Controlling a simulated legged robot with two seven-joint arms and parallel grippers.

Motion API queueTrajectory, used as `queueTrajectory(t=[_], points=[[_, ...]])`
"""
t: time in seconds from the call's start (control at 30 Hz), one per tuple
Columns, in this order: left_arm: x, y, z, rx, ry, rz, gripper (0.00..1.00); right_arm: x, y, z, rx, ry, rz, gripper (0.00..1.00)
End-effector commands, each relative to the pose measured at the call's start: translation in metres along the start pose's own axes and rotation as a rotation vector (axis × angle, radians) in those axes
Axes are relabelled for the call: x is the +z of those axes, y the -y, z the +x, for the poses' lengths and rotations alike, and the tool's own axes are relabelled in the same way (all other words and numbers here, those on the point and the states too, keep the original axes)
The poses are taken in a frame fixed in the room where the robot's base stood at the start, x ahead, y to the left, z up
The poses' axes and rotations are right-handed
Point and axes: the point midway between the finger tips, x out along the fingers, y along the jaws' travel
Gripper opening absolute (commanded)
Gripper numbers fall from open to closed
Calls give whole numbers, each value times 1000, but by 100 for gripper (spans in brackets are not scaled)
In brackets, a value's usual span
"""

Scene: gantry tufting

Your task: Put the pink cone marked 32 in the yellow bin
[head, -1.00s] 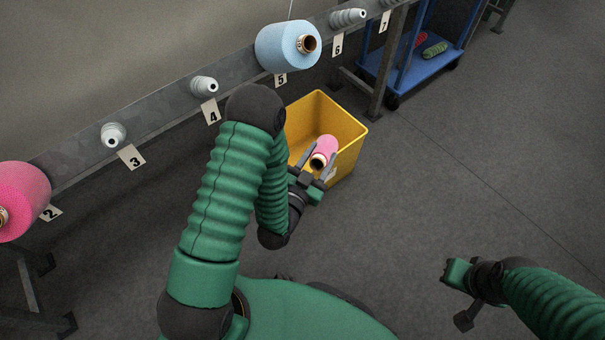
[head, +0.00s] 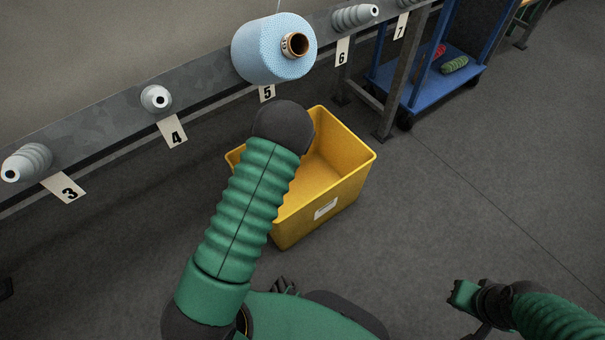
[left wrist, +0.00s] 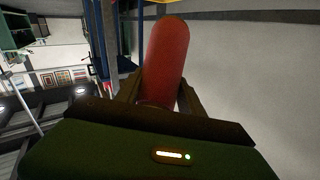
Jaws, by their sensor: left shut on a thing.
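A pink cone (left wrist: 167,55), looking red here, is held in my left gripper (left wrist: 161,82) in the left wrist view. The fingers are shut on its near end, and its far end points away from the gripper. No number on it is legible. In the head view the left gripper and cone are hidden behind my left arm. The yellow bin (head: 345,190) stands on the floor beyond that arm, which covers its left part. The visible inside of the bin is empty. My right gripper (head: 456,297) is low at the right, apart from everything; its fingers are unclear.
A grey rail (head: 105,127) with pegs runs along the wall. A blue cone (head: 265,50) sits at label 5, above and behind the bin. Pegs 3, 4 and 6 are bare. A blue cart (head: 425,85) stands at the back right. The right floor is clear.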

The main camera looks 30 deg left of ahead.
Motion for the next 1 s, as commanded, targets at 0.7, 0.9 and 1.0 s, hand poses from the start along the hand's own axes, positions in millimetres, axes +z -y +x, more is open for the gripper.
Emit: queueTrajectory(t=[0.7,0.9,1.0], points=[[58,-10,0,1,0,-2,0,12,0,50,0,1,0,0],[58,-10,0,1,1,-2,70,12,0,50,0,1,0,0],[58,-10,0,1,1,-2,71,12,0,50,0,1,0,0]])
